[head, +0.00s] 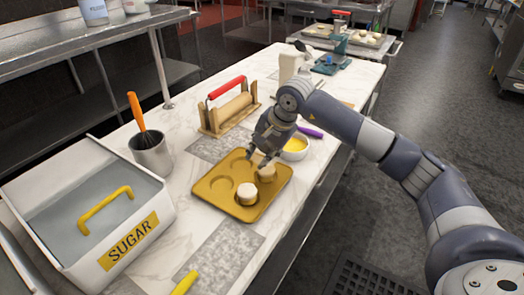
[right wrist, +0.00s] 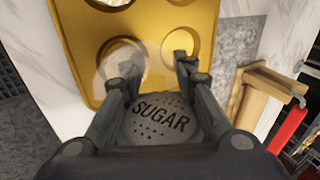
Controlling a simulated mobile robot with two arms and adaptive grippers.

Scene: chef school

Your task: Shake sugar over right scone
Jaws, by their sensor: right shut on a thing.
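Two pale round scones sit in wells of a gold baking tray (head: 228,208) on the counter. The nearer scone (head: 247,193) is in the front well, and the right scone (head: 266,173) is in the well behind it, beside my gripper. The tray also shows in the right wrist view (right wrist: 150,22). My right gripper (head: 262,157) is low over the tray's back right edge. It is shut on the sugar shaker (right wrist: 158,118), whose grey holed lid marked SUGAR shows between the fingers. In the head view the shaker is mostly hidden. My left gripper is out of view.
A white sugar bin (head: 150,215) stands at the left, near a metal cup (head: 150,155) with an orange-handled tool. A rolling pin stand (head: 228,108) is behind the tray.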

